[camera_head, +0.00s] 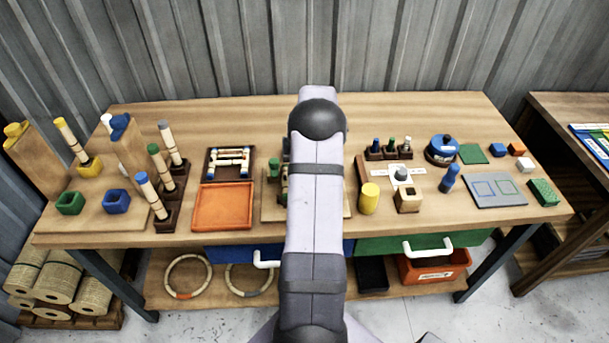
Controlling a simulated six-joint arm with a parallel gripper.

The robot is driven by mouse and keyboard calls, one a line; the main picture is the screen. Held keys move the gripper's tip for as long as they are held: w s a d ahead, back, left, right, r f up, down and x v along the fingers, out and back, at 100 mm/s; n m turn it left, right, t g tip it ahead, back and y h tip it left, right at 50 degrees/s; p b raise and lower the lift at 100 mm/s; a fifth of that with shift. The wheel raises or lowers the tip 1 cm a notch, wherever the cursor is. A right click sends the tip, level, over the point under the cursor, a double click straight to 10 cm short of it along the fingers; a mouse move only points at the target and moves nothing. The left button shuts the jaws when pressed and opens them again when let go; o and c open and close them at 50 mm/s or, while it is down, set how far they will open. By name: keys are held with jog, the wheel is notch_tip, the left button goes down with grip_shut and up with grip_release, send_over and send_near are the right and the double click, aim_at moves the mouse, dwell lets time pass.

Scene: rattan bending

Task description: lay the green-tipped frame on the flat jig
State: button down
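A dark tray (251,177) left of my arm holds a pale frame of rattan pieces (232,156) with blue and some green ends. I cannot tell whether this is the green-tipped frame. A low wooden board (270,211) with green and dark fittings shows at both sides of my arm, and its middle is hidden. It may be the flat jig, but I cannot be sure. My arm reaches up the middle of the picture over the bench. My gripper is hidden behind the arm, so I cannot see what it holds.
An empty orange tray (223,206) lies in front of the dark tray. Sticks (152,195) stand tilted in brown holders at left. A yellow cylinder (369,198) and a wooden block (408,199) stand right of my arm. A grey plate (511,199) with blue and green outlines lies further right.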

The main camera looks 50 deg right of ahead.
jog(key=shift+f, duration=0.15)
dwell(0.3)
jog(key=c, duration=1.6)
grip_release()
jog(key=shift+r+p, duration=2.9)
jog(key=shift+r, duration=1.6)
